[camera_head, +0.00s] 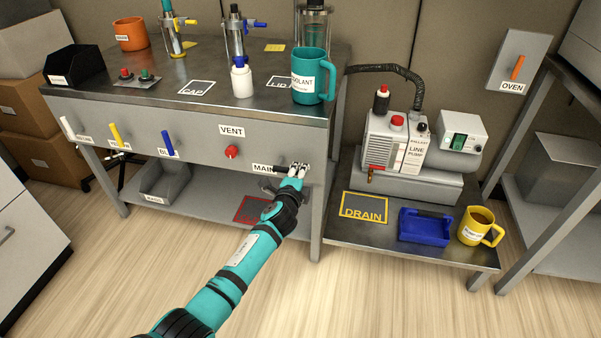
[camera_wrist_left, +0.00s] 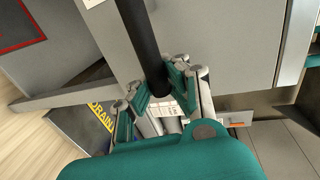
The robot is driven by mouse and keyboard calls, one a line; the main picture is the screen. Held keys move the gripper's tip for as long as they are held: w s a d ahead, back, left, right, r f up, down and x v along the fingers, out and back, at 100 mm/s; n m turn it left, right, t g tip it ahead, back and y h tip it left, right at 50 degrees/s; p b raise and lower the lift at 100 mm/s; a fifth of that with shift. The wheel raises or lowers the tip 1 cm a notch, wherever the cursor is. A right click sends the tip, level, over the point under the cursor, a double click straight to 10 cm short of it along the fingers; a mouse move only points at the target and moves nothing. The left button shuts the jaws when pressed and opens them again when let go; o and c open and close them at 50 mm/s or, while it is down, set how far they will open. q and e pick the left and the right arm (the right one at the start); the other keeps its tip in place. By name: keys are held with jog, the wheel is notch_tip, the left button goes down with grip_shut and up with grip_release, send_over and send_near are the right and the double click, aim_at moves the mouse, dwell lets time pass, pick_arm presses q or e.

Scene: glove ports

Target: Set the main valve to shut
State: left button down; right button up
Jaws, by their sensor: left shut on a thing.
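The main valve's label plate (camera_head: 263,168) is on the front panel of the bench, at its right end in the head view. My left gripper (camera_head: 298,170) is at the panel just right of this label and covers most of the valve. In the left wrist view the black valve handle (camera_wrist_left: 143,40) runs down between the fingers of my left gripper (camera_wrist_left: 163,85). The fingers are closed on the handle. The handle's exact angle is hard to read in the head view. My right gripper is not in view.
The red vent knob (camera_head: 232,152) and the blue lever (camera_head: 168,144) are left of the main valve. A teal mug (camera_head: 313,77) stands on the bench above. The line pump (camera_head: 392,143), blue tray (camera_head: 425,226) and yellow mug (camera_head: 480,227) are right.

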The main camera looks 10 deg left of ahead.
pick_arm(q)
jog(key=shift+s+f, duration=0.2)
jog(key=shift+f, duration=0.25)
jog(key=c, duration=1.3)
grip_release()
jog(key=shift+s+r, duration=0.1)
jog(key=shift+r, duration=0.15)
jog(key=shift+o, duration=0.4)
jog(key=shift+r, duration=0.15)
jog(key=s+r, duration=0.2)
jog(key=s, duration=0.9)
jog(key=shift+s+a, duration=0.15)
jog(key=shift+s, duration=0.15)
